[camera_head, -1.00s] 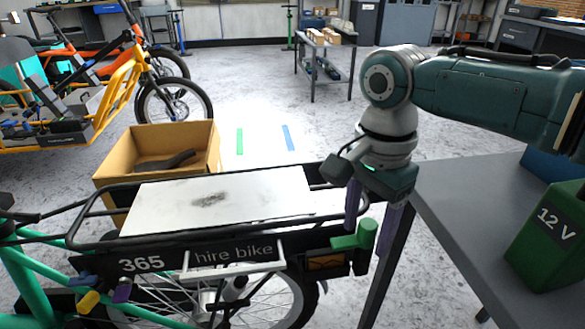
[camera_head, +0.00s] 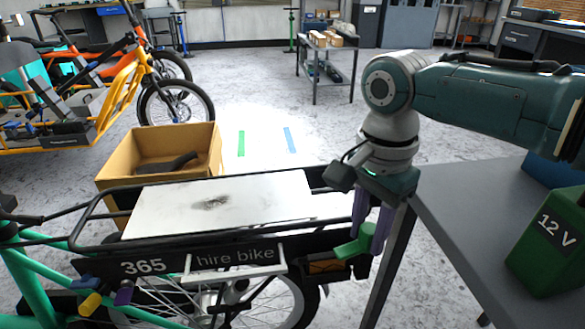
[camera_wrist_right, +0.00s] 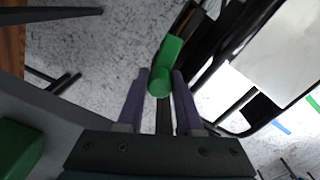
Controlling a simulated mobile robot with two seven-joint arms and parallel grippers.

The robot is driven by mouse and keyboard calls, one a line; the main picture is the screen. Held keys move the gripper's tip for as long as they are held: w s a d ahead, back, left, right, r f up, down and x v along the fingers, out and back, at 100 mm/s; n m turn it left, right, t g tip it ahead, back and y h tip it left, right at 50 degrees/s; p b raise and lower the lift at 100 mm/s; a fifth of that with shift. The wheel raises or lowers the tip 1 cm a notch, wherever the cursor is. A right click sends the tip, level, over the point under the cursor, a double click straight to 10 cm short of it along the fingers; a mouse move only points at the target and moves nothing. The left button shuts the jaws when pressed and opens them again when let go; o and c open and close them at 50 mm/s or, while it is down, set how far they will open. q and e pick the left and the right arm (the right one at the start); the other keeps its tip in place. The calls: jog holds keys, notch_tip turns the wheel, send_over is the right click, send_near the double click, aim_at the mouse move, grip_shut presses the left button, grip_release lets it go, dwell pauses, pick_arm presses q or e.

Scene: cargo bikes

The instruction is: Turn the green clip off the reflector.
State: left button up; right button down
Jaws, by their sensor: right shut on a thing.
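The green clip (camera_head: 350,248) sits at the rear end of the hire bike's rack, on the holder of the orange reflector (camera_head: 324,266). My right gripper (camera_head: 370,236) points down over the clip, with its purple fingers shut on the clip's round knob. In the right wrist view, the green clip (camera_wrist_right: 172,50) runs up from between the two fingers (camera_wrist_right: 160,84), and its far end overlaps the dark holder of the reflector (camera_wrist_right: 184,20). The reflector is partly covered there. My left gripper is not in view.
The hire bike's rack (camera_head: 140,240) carries a smudged white board (camera_head: 250,200). A cardboard box (camera_head: 205,160) with a dark part inside stands behind it. A grey table (camera_head: 450,215) at right holds a green 12 V box (camera_head: 545,245). Open floor lies behind the rack.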

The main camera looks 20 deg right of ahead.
jog(key=shift+s+a+r+n+p, duration=0.1)
jog(key=shift+r+n+p, duration=0.1)
jog(key=shift+n+p, duration=1.1)
jog(key=shift+f+n+p, duration=0.1)
jog(key=shift+n+p, duration=0.5)
jog(key=shift+n, duration=0.1)
jog(key=n+p, duration=0.1)
jog(key=n, duration=0.8)
jog(key=shift+f+n, duration=0.1)
jog(key=shift+n, duration=2.2)
jog(key=c, duration=0.6)
grip_release()
jog(key=shift+d, duration=0.2)
